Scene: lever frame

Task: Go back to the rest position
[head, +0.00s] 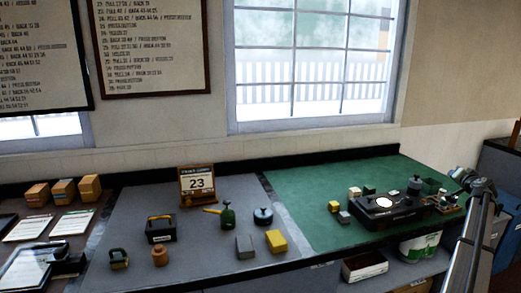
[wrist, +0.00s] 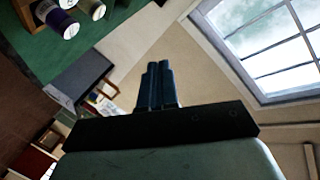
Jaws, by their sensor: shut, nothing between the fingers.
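My gripper (wrist: 158,84) shows in the middle of the wrist view. Its two dark fingers are together, with nothing between them. It is in free air, clear of the bench, with the room's wall and window beyond it. The wrist view is strongly tilted. In the head view I cannot make out the fingertips; a dark bar runs up the right side, and I cannot tell whether it is part of my arm.
The bench has a grey mat (head: 205,258) and a green mat (head: 310,205). The grey mat holds a calendar (head: 198,184), a green oil can (head: 228,216) and a yellow block (head: 276,241). A black device (head: 392,208) stands on the green mat. A window (wrist: 268,45) is at right in the wrist view.

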